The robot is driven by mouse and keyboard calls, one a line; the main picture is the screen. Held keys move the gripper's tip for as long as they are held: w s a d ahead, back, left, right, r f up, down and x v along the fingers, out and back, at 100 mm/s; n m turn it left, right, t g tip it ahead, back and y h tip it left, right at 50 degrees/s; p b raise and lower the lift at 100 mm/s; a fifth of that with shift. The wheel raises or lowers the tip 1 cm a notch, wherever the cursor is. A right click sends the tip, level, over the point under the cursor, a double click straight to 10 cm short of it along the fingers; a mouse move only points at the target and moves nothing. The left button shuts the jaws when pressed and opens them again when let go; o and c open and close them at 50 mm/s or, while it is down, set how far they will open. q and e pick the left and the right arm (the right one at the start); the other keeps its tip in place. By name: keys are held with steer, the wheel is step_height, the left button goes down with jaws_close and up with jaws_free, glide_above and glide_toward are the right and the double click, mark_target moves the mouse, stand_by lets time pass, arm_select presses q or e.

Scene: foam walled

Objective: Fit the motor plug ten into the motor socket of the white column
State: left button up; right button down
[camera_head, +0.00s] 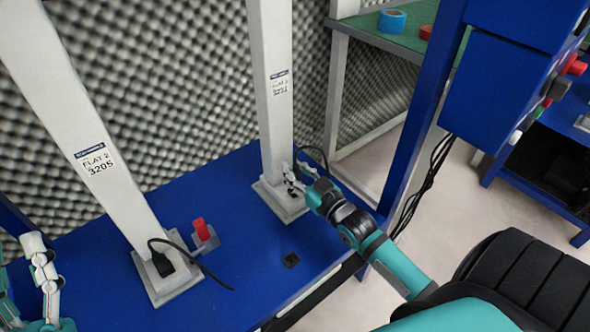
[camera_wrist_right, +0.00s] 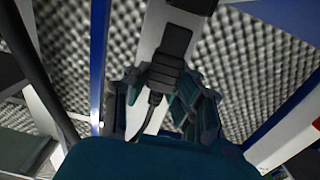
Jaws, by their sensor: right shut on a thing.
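Two white columns stand on the blue bench. My right gripper (camera_head: 298,182) is at the foot of the right white column (camera_head: 272,110). In the right wrist view its fingers (camera_wrist_right: 168,92) are shut around a black motor plug (camera_wrist_right: 170,62) with a cable trailing from its near end. The plug lies in front of the white column face; I cannot tell whether it is seated in a socket. The left white column (camera_head: 95,140) has a black plug (camera_head: 162,264) with a loose cable at its foot. My left gripper (camera_head: 40,262) is at the left edge, its opening unclear.
A red piece on a grey block (camera_head: 204,234) stands between the columns. A blue post (camera_head: 425,110) rises on the right. Grey foam walls stand behind. A green-topped table (camera_head: 400,30) holds blue tape (camera_head: 391,21).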

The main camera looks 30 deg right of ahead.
arm_select(q)
steer(key=shift+w+f, duration=0.2)
stand_by(0.6)
steer(key=shift+w+d+f+g+y+p, duration=0.15)
steer(key=shift+w+f+g+y+p, duration=0.45)
steer(key=shift+w+f+g, duration=0.75)
steer(key=shift+f, duration=0.2)
stand_by(0.5)
steer(key=shift+w+f+g+y+p, duration=0.3)
steer(key=shift+f+g, duration=0.4)
steer(key=shift+f, duration=0.3)
steer(key=shift+w+f+g+y+p, duration=0.1)
steer(key=shift+w+f+g+y, duration=0.2)
steer(key=shift+f+g, duration=0.5)
steer(key=shift+t, duration=0.25)
